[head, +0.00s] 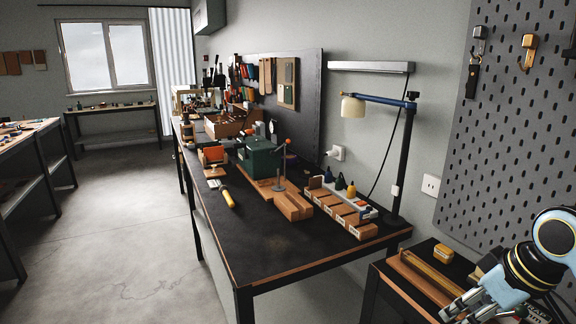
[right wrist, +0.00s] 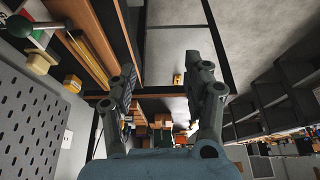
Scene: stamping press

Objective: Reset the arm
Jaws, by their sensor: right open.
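My right arm comes in at the lower right of the head view. Its gripper (head: 462,308) is low over the small bench at the right, partly cut off by the frame edge. In the right wrist view the gripper (right wrist: 165,82) has its two fingers wide apart with nothing between them. A lever with a dark green ball knob (right wrist: 18,26) shows at the upper left of the right wrist view, apart from the fingers. My left gripper is in neither view.
A small bench (head: 385,290) holds a wooden tray (head: 420,275) and a yellow box (head: 443,252) beside my right gripper. A pegboard (head: 510,130) rises behind it. The long black table (head: 265,245) carries a green machine (head: 258,158) and wooden blocks. The floor at left is clear.

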